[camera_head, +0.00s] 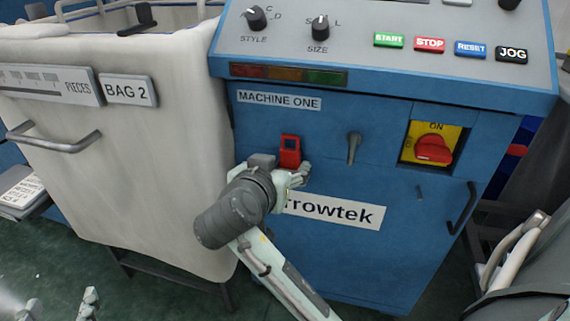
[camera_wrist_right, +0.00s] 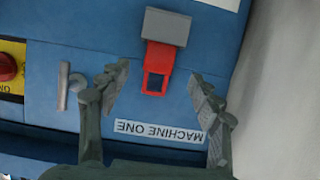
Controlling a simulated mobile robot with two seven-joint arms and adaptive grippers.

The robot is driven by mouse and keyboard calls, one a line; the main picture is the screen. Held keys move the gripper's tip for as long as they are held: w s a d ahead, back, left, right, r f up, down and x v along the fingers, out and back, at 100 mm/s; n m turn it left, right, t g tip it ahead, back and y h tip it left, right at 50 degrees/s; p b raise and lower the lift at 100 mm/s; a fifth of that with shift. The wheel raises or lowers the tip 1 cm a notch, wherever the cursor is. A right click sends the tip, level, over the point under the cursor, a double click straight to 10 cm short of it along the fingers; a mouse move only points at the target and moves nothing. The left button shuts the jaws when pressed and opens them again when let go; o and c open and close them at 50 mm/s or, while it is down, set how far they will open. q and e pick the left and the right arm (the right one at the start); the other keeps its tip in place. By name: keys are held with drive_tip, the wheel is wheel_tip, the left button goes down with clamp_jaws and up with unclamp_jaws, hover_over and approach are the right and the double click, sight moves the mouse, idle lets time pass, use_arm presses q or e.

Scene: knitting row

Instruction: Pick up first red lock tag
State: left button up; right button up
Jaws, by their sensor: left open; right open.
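A red lock tag (camera_head: 290,158) with a small opening is on the blue front of the machine, under the MACHINE ONE label. In the right wrist view the tag (camera_wrist_right: 160,56) stands out of a grey holder (camera_wrist_right: 167,27). My right gripper (camera_head: 299,176) is in front of the panel, close to the tag, and hides the holder in the head view. In the right wrist view its fingers (camera_wrist_right: 160,86) are open, one on each side of the tag, with visible gaps. My left gripper (camera_head: 60,304) is open and empty at the lower left, over the floor.
A grey lever (camera_head: 354,147) and a red rotary switch (camera_head: 433,150) on a yellow plate are right of the tag. A white bag cart (camera_head: 150,170) labelled BAG 2 stands close on the left. The sloping control panel (camera_head: 350,50) overhangs above.

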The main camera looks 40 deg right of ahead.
sight(289, 158)
drive_tip(key=x, duration=0.5)
drive_tip(key=shift+s, duration=0.1)
use_arm(q)
drive_tip(key=r, duration=0.1)
drive_tip(key=d+r+t+h, duration=0.1)
drive_tip(key=shift+w+d+r, duration=0.15)
drive_tip(key=shift+d+r, duration=0.15)
drive_tip(key=shift+r, duration=0.05)
use_arm(e)
drive_tip(key=c, duration=1.1)
